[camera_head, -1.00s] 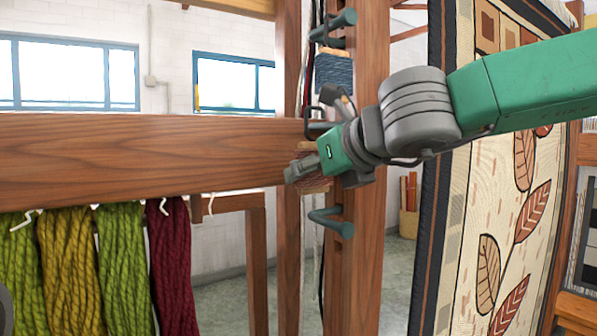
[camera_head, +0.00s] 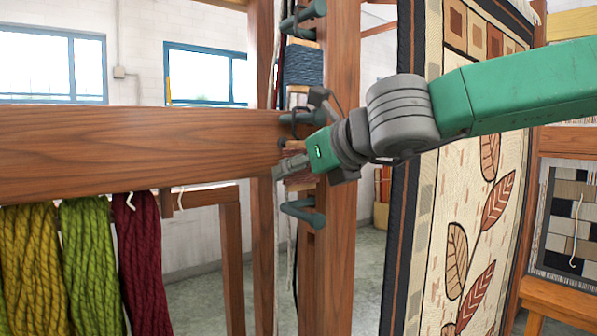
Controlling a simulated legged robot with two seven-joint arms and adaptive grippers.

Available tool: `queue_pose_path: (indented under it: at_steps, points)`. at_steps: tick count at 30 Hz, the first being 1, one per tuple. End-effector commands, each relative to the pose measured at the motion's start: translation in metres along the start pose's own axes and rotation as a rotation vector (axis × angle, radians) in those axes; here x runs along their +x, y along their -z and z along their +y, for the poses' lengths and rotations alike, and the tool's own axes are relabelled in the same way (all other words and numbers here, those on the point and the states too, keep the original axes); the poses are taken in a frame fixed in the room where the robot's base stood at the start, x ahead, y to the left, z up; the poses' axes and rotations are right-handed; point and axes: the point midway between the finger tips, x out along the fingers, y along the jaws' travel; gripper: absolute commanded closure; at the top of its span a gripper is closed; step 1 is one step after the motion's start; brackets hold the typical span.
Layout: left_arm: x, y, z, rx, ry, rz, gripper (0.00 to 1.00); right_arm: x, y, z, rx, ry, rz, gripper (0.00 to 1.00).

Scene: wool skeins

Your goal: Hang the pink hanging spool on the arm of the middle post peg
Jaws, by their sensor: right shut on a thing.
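My right gripper (camera_head: 282,161) comes in from the right at the wooden post (camera_head: 342,200). It is shut on a spool with dull pink-red yarn (camera_head: 299,184), which is mostly hidden behind the gripper's fingers and green housing. The middle peg (camera_head: 297,117) shows just above the gripper, partly covered by it. The spool is below this peg, close to the post; I cannot tell whether its loop is around the peg arm. My left gripper is not in view.
A dark blue spool (camera_head: 303,66) hangs below the upper peg (camera_head: 304,14). The lower peg (camera_head: 303,212) is bare. A wooden beam (camera_head: 120,150) with hanging skeins (camera_head: 88,265) is at left. A leaf-patterned rug (camera_head: 465,200) stands close behind my right arm.

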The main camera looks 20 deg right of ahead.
Motion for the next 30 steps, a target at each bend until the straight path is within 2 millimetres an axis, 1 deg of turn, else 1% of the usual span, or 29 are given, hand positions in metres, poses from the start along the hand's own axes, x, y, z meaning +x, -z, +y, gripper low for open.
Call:
queue_pose_path:
  at_steps: [1, 2, 3, 11, 14, 17, 24, 27, 30]
  points:
    - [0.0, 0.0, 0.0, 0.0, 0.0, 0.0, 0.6, 0.0, 0.0, 0.0, 0.0, 0.0, -0.001, 0.4]
    - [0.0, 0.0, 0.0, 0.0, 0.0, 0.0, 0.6, 0.0, 0.0, 0.0, 0.0, 0.0, -0.001, 0.3]
    - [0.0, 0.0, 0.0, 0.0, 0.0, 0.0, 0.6, 0.0, 0.0, 0.0, 0.0, 0.0, -0.001, 0.26]
    - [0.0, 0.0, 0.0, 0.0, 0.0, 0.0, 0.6, 0.0, 0.0, 0.0, 0.0, 0.0, 0.0, 0.26]
    - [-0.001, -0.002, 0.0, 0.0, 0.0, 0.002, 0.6, -0.004, -0.001, 0.0, 0.0, 0.0, -0.001, 0.26]
    - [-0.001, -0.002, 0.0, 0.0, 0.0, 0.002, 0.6, -0.017, -0.001, -0.001, 0.001, 0.001, -0.003, 0.26]
    - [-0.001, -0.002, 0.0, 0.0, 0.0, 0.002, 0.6, -0.068, -0.001, -0.001, 0.002, -0.001, -0.006, 0.26]
    - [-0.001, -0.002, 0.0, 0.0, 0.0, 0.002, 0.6, -0.087, -0.001, -0.002, 0.002, 0.0, -0.004, 0.26]
    - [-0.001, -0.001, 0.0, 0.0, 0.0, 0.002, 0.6, -0.101, 0.0, -0.002, 0.004, -0.002, -0.002, 0.26]
